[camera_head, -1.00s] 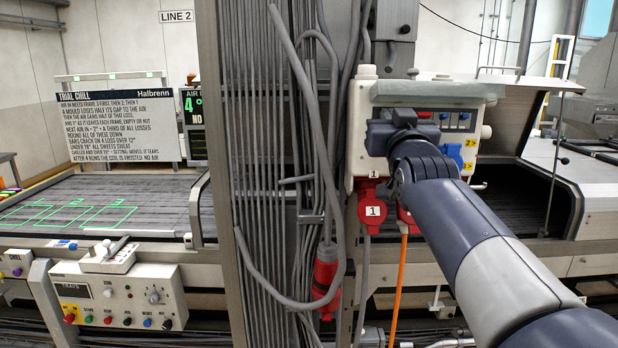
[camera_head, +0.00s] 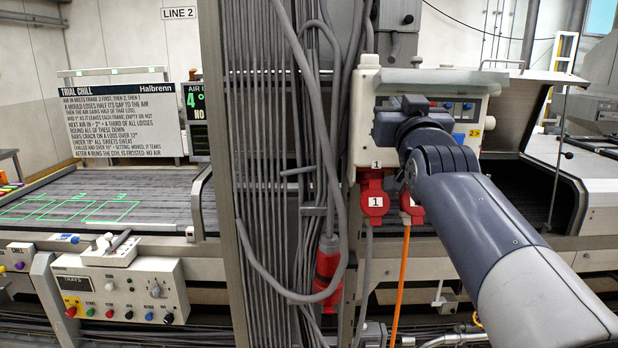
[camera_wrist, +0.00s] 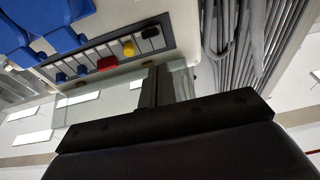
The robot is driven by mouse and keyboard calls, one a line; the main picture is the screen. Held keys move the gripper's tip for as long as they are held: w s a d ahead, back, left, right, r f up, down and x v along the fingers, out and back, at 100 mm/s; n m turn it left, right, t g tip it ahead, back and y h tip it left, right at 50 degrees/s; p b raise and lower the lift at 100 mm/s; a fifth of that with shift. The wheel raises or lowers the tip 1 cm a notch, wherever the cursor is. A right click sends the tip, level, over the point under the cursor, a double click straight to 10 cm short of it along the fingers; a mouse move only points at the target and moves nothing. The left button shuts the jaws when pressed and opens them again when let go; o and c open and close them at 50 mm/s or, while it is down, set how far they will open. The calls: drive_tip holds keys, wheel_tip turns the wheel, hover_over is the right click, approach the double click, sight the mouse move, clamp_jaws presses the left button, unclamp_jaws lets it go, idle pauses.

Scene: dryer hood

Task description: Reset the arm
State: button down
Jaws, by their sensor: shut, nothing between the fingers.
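My arm reaches in from the lower right of the head view to a cream electrical box (camera_head: 366,105) on the cable column. My wrist hides part of the box front, and the fingers cannot be made out there. In the wrist view my gripper (camera_wrist: 166,78) is shut and empty, its dark fingers together. Behind the fingers is a row of small switches (camera_wrist: 106,57) with black, yellow, red and blue parts. Blue sockets (camera_wrist: 55,15) are at the upper left. I cannot tell whether the fingers touch the box.
A red socket (camera_head: 373,203) marked 1 is below the box, with an orange cable (camera_head: 401,285) beside it. Thick grey cables (camera_head: 270,160) and a hanging red connector (camera_head: 328,268) are left of my arm. A tray control panel (camera_head: 120,290) and conveyor (camera_head: 110,185) lie left.

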drive_tip(key=p+x, duration=0.1)
drive_tip(key=p, duration=0.1)
drive_tip(key=p+x, duration=0.2)
drive_tip(key=shift+w+r+p, duration=0.2)
drive_tip(key=shift+r+p, duration=0.1)
drive_tip(key=shift+r, duration=0.05)
drive_tip(key=b, duration=0.6)
approach(390, 90)
drive_tip(key=shift+v, duration=1.75)
drive_tip(key=shift+r, duration=0.15)
